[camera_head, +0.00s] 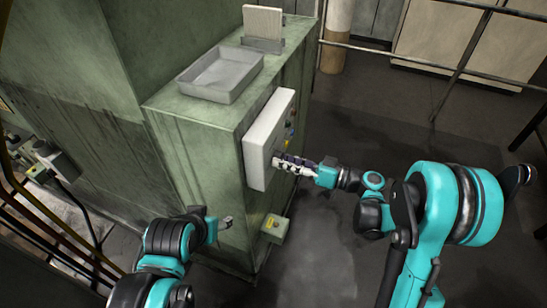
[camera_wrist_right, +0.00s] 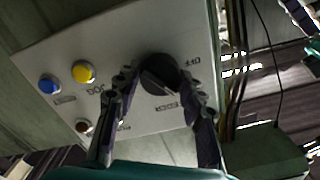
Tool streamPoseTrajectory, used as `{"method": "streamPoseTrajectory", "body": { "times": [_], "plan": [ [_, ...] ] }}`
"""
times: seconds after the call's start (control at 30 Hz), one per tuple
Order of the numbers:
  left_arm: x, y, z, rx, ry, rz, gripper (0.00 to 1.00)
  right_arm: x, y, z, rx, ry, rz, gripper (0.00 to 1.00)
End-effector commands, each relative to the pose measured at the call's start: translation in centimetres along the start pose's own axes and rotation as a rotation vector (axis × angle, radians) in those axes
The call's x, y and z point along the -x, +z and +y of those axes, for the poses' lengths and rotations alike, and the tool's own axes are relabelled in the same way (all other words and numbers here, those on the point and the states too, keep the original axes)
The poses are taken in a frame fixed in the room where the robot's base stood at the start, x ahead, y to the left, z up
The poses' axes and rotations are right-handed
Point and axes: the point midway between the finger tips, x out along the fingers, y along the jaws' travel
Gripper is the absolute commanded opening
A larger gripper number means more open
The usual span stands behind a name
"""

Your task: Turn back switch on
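A white control panel (camera_head: 269,138) is fixed to the side of the green machine cabinet. In the right wrist view its face (camera_wrist_right: 130,45) carries a black rotary switch (camera_wrist_right: 160,74) with a raised handle and print beside it. My right gripper (camera_head: 281,165) is at the panel's front. In the right wrist view its fingers (camera_wrist_right: 163,85) are spread apart, one on each side of the black switch; I cannot tell whether they touch it. My left gripper (camera_head: 226,222) is low beside the cabinet, away from the panel, and too small to read.
The panel also has a blue button (camera_wrist_right: 49,84), a yellow button (camera_wrist_right: 83,72) and a dark red button (camera_wrist_right: 83,126). A grey tray (camera_head: 221,75) sits on the cabinet (camera_head: 205,125). A small box (camera_head: 275,228) juts out below the panel. Open floor lies to the right.

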Motion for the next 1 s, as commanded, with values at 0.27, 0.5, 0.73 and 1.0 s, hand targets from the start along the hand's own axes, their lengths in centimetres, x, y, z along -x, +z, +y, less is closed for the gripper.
{"method": "streamPoseTrajectory", "body": {
  "times": [0.27, 0.5, 0.73, 1.0],
  "plan": [
    [-0.7, 0.5, 0.0, 0.000, 0.000, 0.000, 0.56, 0.0, 0.1, 0.1, -0.225, 0.000, 0.000, 0.00],
    [-1.0, 0.7, 0.0, 0.000, 0.000, 0.000, 0.56, 0.0, 0.1, 0.1, -0.419, 0.000, 0.000, 0.00],
    [-1.4, 1.0, 0.0, 0.000, 0.000, 0.000, 0.56, 0.0, 0.1, 0.1, -0.659, 0.001, 0.000, 0.00],
    [-1.4, 1.0, 0.0, 0.000, 0.000, 0.000, 0.56, 0.0, 0.0, 0.0, -0.673, 0.000, 0.000, 0.56]
  ]
}}
